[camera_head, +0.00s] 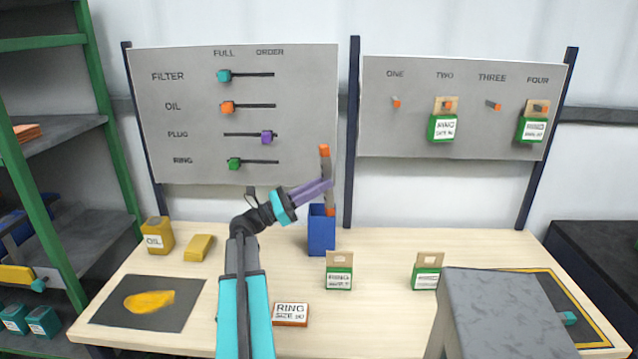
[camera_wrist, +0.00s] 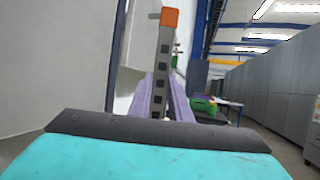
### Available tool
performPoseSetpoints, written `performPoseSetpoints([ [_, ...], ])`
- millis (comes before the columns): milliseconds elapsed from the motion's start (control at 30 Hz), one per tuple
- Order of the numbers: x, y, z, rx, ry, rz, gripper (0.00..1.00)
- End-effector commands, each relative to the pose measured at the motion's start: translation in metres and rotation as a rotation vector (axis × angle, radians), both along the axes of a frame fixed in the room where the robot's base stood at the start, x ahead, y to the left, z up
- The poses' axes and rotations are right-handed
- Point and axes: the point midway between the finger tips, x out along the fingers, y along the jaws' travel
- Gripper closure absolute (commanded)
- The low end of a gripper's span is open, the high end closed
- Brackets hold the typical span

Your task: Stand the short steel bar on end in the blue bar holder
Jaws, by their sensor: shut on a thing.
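The steel bar (camera_head: 327,170) is grey with orange ends and stands nearly upright, leaning slightly. My gripper (camera_head: 326,187), with purple fingers, is shut on its middle from the left. The blue bar holder (camera_head: 321,235) stands on the table directly below. The bar's lower orange end shows at the holder's upper right rim; I cannot tell whether it is inside or in front of it. In the wrist view the bar (camera_wrist: 164,62) rises between the fingers (camera_wrist: 161,100), orange end up, with dark square marks along it. The holder is not seen there.
Green-labelled cartons (camera_head: 339,272) and (camera_head: 428,272) stand right of the holder, and an orange-brown RING box (camera_head: 290,314) lies in front. A yellow OIL can (camera_head: 158,236) and yellow block (camera_head: 199,248) are at left. A grey panel with slider pegs (camera_head: 240,120) rises close behind the holder.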

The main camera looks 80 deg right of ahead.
Motion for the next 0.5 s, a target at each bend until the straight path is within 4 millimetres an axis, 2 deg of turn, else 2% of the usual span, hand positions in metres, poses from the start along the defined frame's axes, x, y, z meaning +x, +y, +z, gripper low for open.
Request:
performPoseSetpoints([
  [33, -0.004, -0.001, -0.016, 0.017, -0.022, -0.005, 1.00],
  [500, -0.003, -0.001, -0.032, 0.017, -0.022, -0.002, 1.00],
])
